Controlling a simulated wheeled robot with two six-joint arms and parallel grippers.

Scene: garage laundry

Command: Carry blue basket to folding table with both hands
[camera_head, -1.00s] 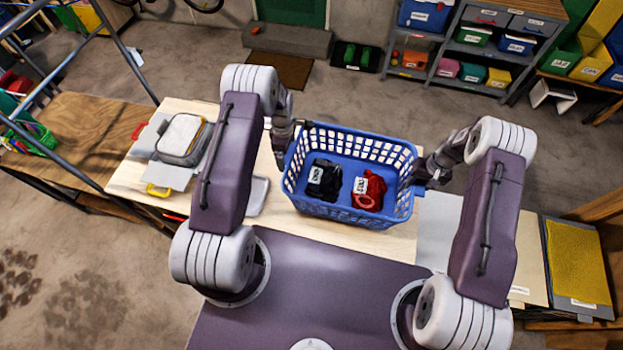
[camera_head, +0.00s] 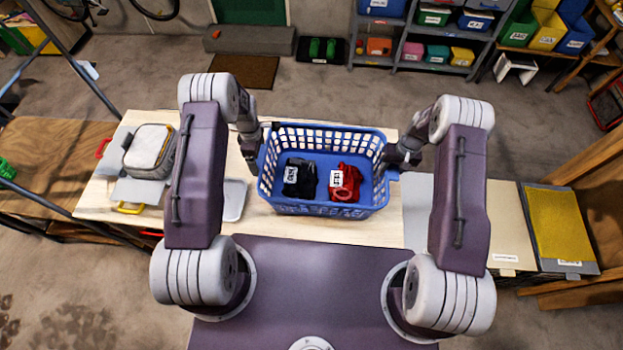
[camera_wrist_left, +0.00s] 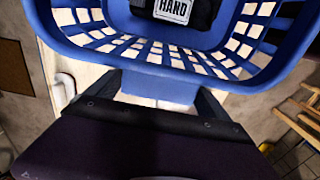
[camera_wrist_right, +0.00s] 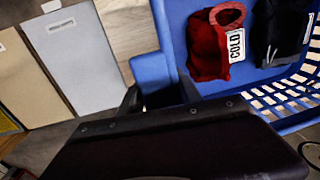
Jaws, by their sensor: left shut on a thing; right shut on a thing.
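The blue basket (camera_head: 310,208) is upright between my two arms, over the pale wooden folding table (camera_head: 370,232). I cannot tell whether its bottom touches the tabletop. A black cloth item (camera_head: 299,178) and a red one (camera_head: 345,183) lie inside; labels in the wrist views read HARD on the black (camera_wrist_left: 172,10) and COLD on the red (camera_wrist_right: 236,44). My left gripper (camera_head: 260,148) is shut on the basket's left end, at a blue handle tab (camera_wrist_left: 160,84). My right gripper (camera_head: 391,160) is shut on its right end. The fingertips are partly hidden.
A grey lidded case (camera_head: 149,150) and a pale grey tray (camera_head: 234,198) are left of the basket. Pale boards and a yellow mat (camera_head: 558,222) lie to the right. A grey shelf (camera_head: 425,45) with bins stands behind, beyond open floor.

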